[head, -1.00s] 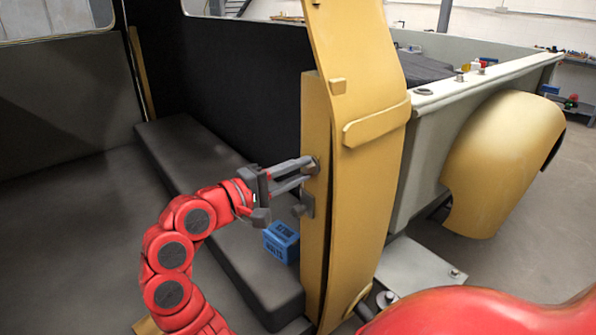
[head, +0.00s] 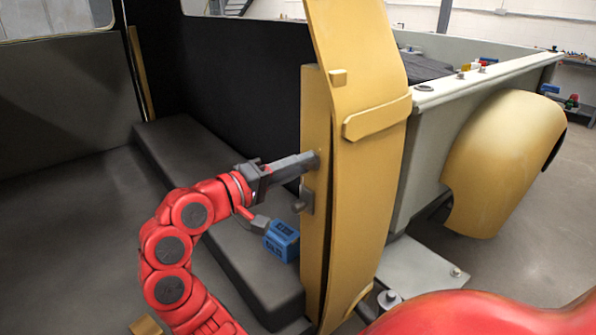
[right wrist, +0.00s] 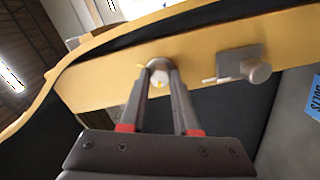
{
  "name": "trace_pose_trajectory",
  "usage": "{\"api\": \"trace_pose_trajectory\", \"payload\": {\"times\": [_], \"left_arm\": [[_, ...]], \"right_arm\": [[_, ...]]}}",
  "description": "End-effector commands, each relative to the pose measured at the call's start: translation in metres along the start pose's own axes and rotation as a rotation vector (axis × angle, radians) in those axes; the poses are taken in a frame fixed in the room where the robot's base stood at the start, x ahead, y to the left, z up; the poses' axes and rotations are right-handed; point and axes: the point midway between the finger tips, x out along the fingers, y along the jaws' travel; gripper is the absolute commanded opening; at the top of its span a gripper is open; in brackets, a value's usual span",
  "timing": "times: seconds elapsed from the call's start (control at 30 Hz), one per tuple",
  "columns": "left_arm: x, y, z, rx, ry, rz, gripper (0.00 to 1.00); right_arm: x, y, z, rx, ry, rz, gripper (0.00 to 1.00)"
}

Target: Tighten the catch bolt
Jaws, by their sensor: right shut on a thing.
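The catch bolt (right wrist: 160,68) is a round grey head on the edge of a tan door pillar (head: 315,225). My right gripper (head: 312,160) reaches it from the left, its fingers nearly level and one hiding the other. In the right wrist view its fingertips (right wrist: 159,77) are closed on the two sides of the bolt head. In the head view the fingertips mostly hide the bolt. A grey catch plate with a knob (head: 304,200) sits just below the bolt, and it also shows in the right wrist view (right wrist: 245,65). My left gripper is not in view.
A blue box lettered for bolts (head: 281,242) sits on the dark bench (head: 215,160) below my right gripper. A curved tan panel (head: 370,180) rises just right of the pillar. A tan fender (head: 500,160) and a pale body side lie farther right.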

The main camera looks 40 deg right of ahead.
Motion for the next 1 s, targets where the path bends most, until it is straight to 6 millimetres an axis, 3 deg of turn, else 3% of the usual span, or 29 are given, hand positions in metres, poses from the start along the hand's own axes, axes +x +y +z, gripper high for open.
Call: {"api": "trace_pose_trajectory", "payload": {"times": [0.5,1.0], "left_arm": [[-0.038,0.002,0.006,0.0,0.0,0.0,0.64],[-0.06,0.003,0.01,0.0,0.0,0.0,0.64]], "right_arm": [[0.0,-0.004,0.001,0.491,-0.002,-0.002,0.0],[0.0,-0.002,0.001,0.967,-0.002,-0.003,0.0]]}}
